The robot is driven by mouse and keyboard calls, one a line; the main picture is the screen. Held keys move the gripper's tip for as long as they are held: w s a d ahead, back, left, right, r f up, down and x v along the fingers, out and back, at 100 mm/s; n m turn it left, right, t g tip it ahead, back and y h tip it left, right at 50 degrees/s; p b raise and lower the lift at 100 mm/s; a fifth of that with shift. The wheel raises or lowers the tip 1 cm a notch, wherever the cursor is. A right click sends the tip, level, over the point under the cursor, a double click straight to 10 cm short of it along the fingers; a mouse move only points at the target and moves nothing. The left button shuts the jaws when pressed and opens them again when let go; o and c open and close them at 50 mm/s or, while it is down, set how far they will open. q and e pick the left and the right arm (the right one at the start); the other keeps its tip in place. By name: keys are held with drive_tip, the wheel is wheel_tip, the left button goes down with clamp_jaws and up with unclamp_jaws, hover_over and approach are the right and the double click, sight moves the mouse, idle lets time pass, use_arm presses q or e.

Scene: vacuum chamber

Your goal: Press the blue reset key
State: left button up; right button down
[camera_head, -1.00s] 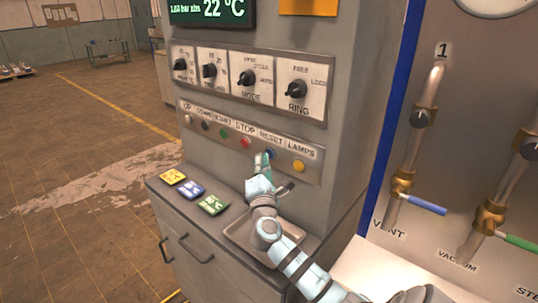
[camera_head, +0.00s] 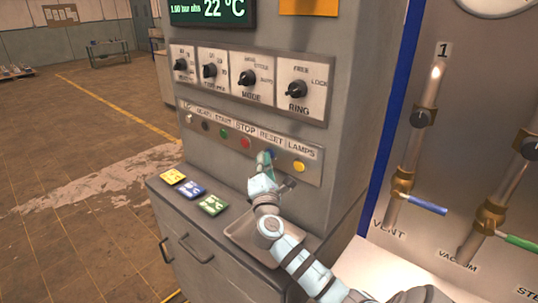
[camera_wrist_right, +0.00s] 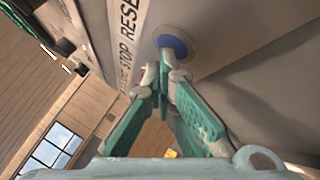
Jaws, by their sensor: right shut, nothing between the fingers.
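The blue reset key (camera_head: 271,154) sits on the sloped button strip, under the RESET label and between the red and yellow keys. In the head view it is partly hidden by my right gripper (camera_head: 264,160). In the wrist view the key shows as a blue disc (camera_wrist_right: 173,45) in a pale ring, just above the fingertips. My right gripper (camera_wrist_right: 160,76) is shut and empty, its tips at the lower edge of the ring. I cannot tell whether they touch it. My left gripper is not in view.
The red stop key (camera_head: 245,143) is to the left, the yellow lamps key (camera_head: 299,166) to the right. Rotary knobs (camera_head: 297,89) are above. A shallow tray (camera_head: 240,232) and coloured cards (camera_head: 213,205) are on the ledge below. Pipes with valves (camera_head: 402,190) stand at right.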

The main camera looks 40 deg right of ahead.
drive_tip(key=shift+a, duration=0.8)
drive_tip(key=a, duration=0.3)
drive_tip(key=a+p, duration=0.1)
drive_tip(key=a, duration=0.1)
drive_tip(key=shift+s, duration=0.3)
drive_tip(key=shift+f, duration=0.1)
idle(0.5)
